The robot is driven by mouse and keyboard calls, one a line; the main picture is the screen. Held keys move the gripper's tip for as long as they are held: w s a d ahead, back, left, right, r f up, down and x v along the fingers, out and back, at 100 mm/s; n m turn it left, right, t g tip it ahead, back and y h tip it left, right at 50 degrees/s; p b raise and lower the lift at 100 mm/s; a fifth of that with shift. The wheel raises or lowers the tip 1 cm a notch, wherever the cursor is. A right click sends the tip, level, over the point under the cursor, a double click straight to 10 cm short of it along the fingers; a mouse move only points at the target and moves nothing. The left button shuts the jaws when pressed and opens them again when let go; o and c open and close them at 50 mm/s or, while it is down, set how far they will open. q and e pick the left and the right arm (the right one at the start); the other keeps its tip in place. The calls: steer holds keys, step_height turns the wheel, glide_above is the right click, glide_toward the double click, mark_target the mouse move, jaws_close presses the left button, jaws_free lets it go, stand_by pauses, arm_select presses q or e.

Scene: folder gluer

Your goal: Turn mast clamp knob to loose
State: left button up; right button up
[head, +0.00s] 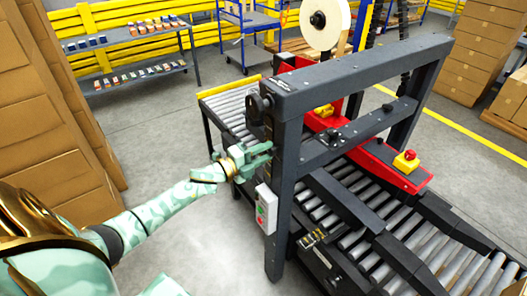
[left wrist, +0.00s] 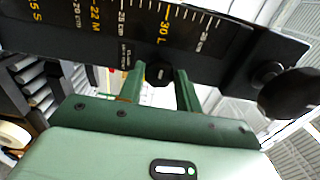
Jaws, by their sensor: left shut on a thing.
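The mast clamp knob (left wrist: 159,75) is a small dark round knob in front of the black mast, seen between the two green fingers in the left wrist view. My left gripper (head: 266,156) reaches the side of the near mast in the head view, and its fingers (left wrist: 160,90) are closed around the knob. The gripper hides the knob in the head view. The mast carries a scale (left wrist: 150,22) with white and yellow marks, including "22 M" and "30 L". I cannot read the knob's setting. My right gripper is not in view.
A larger black knob (left wrist: 290,92) sticks out beside the mast, to the right in the wrist view. A grey control box (head: 266,208) with buttons hangs below my gripper. Roller conveyor (head: 228,108) lies behind; stacked cartons (head: 45,120) stand at left. The floor between is clear.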

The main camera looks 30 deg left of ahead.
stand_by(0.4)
arm_select(q)
steer(key=o, duration=1)
steer(key=shift+a, duration=0.1)
steer(key=shift+c, duration=0.2)
steer(key=v, duration=1.6)
steer(key=shift+s+b, duration=0.2)
steer(key=shift+b, duration=0.25)
